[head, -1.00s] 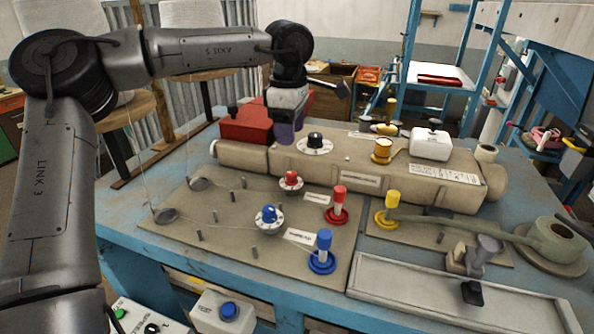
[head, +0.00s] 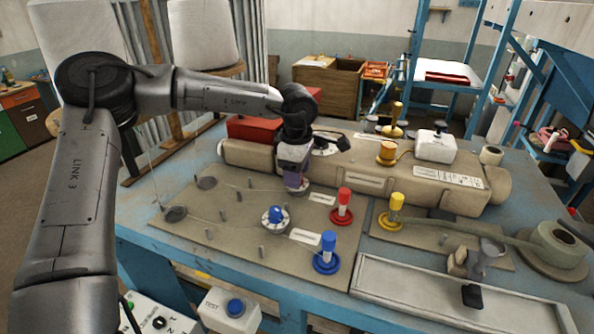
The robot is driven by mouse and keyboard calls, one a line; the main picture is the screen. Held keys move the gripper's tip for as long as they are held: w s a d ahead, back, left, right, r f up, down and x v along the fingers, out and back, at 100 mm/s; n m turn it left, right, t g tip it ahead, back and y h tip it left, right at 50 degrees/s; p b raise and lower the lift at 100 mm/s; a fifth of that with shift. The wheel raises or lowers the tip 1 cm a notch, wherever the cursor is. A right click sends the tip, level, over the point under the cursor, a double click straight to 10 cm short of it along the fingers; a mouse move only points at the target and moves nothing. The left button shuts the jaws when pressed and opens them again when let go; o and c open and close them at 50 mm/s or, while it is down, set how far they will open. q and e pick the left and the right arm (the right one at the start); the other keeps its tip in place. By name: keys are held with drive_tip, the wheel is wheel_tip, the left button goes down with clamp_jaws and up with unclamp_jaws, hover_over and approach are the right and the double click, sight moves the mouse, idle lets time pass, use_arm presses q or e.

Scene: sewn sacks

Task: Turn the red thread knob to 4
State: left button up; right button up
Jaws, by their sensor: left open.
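My left gripper (head: 296,182) reaches in from the left and points down over the place of the red thread knob on the brown board (head: 225,230). It is open. The gripper hides almost all of the red knob, so its pointer and number cannot be read, and I cannot tell whether the fingers touch it. A little of its pale dial (head: 304,185) seems to show beside the fingers. The blue knob (head: 275,214) on its white dial stands in front of the gripper. My right gripper is not in view.
A red post (head: 343,203) and a blue post (head: 327,248) stand right of the knobs. The long beige machine body (head: 350,180) lies close behind the gripper. Several small pegs and two thread eyelets are on the board. A shallow tray (head: 420,284) lies front right.

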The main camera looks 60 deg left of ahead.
use_arm(q)
drive_tip(key=shift+c, duration=0.4)
drive_tip(key=c, duration=0.8)
drive_tip(key=n+b, duration=0.3)
drive_tip(key=shift+f+b, duration=0.2)
drive_tip(key=shift+b, duration=0.1)
drive_tip(key=shift+c, duration=0.3)
drive_tip(key=n+b, duration=0.2)
drive_tip(key=n, duration=0.2)
drive_tip(key=shift+r+b, duration=0.1)
drive_tip(key=shift+b, duration=0.2)
drive_tip(key=n+b, duration=0.2)
drive_tip(key=n, duration=0.1)
drive_tip(key=shift+n, duration=0.3)
drive_tip(key=n+b, duration=0.1)
drive_tip(key=n, duration=0.1)
drive_tip(key=shift+n+g, duration=0.3)
drive_tip(key=shift+n, duration=0.1)
drive_tip(key=n+b, duration=0.2)
drive_tip(key=n, duration=0.3)
drive_tip(key=shift+w+r, duration=0.1)
drive_tip(key=shift+n, duration=0.9)
